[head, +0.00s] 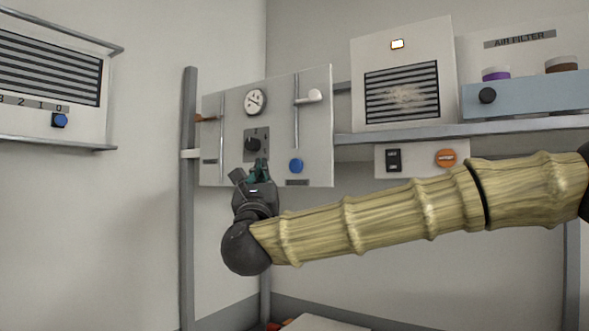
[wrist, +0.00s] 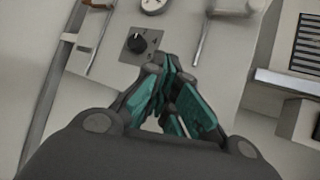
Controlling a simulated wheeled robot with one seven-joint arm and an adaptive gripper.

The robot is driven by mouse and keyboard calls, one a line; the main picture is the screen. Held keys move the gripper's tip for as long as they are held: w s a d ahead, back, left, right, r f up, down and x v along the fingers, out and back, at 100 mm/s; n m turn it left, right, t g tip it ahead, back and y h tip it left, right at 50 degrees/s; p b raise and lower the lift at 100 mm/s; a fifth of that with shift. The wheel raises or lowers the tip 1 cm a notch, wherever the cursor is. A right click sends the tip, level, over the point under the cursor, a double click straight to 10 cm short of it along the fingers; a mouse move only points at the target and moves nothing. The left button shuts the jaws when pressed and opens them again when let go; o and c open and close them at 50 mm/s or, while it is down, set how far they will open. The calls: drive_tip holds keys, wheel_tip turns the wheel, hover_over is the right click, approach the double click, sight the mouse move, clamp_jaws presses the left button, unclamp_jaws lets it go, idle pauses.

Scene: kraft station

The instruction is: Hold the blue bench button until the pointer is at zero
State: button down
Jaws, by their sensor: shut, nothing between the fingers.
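A round white dial (head: 256,102) with a dark pointer is on the upper part of the grey panel (head: 228,130); its numbers are too small to read. Its lower edge shows in the wrist view (wrist: 153,4). A blue button (head: 296,165) sits at the panel's lower right. My gripper (head: 261,164) is shut and empty in front of the panel's lower middle, to the left of this button and below the black knob (head: 252,144). In the wrist view the closed green fingers (wrist: 166,62) point at the panel, and no blue button shows there.
Another blue button (head: 60,120) is on the vented wall unit at left. The panel has a white-handled lever (head: 315,96) at right and an orange-handled lever (head: 205,118) at left. A metal shelf (head: 460,132) and a switch plate with an orange knob (head: 445,158) are at right.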

sight(296, 166)
drive_tip(key=r, duration=0.1)
drive_tip(key=r+m, duration=0.1)
drive_tip(key=s+h, duration=0.1)
drive_tip(key=shift+d+r, duration=0.3)
drive_tip(key=shift+r, duration=0.1)
drive_tip(key=shift+w+d+p, duration=0.45)
drive_tip(key=shift+w+d, duration=0.4)
drive_tip(key=shift+w, duration=0.35)
drive_tip(key=shift+w+d+p, duration=0.45)
drive_tip(key=shift+w+d, duration=0.45)
drive_tip(key=shift+w, duration=0.25)
drive_tip(key=shift+w+d+p, duration=0.45)
drive_tip(key=shift+w+d, duration=0.4)
drive_tip(key=shift+w, duration=0.35)
